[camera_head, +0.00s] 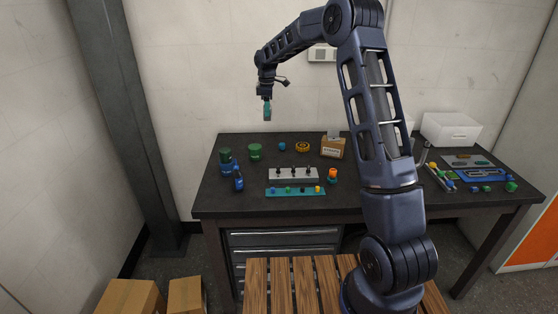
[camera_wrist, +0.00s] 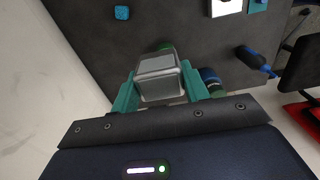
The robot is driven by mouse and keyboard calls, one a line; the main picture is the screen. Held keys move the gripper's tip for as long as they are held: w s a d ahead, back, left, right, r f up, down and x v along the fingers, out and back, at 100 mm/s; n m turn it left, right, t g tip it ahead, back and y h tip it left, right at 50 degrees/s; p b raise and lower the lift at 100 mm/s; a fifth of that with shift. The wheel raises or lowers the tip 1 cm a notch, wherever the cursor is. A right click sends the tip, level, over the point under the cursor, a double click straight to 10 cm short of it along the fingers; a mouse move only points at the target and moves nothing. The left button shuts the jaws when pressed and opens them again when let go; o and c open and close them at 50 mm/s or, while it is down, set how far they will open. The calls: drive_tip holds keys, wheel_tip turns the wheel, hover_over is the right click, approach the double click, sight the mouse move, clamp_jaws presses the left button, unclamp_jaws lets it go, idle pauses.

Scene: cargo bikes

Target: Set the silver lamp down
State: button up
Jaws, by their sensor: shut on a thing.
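My gripper (camera_head: 267,112) hangs above the back left part of the dark workbench (camera_head: 212,205), with its teal fingers pointing down. In the wrist view my gripper (camera_wrist: 158,92) is shut on the silver lamp (camera_wrist: 158,68), a grey boxy thing with a paler flat face. The lamp sits between the two fingers, well clear of the bench top. In the head view I cannot make the lamp out apart from the fingers. The lamp partly hides a green thing behind it in the wrist view.
Green (camera_head: 255,151) and dark blue (camera_head: 225,157) containers, a blue bottle (camera_head: 238,184), a yellow roll (camera_head: 302,147), a cardboard box (camera_head: 333,148), a grey rack (camera_head: 293,175) and an orange item (camera_head: 332,175) stand on the bench. Bare surface lies between them and along the front edge.

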drive_tip(key=s+d, duration=0.2)
drive_tip(key=d, duration=0.4)
drive_tip(key=f, duration=2)
drive_tip(key=shift+a+f, duration=0.1)
drive_tip(key=shift+a, duration=0.1)
drive_tip(key=shift+f, duration=0.1)
drive_tip(key=o, duration=1)
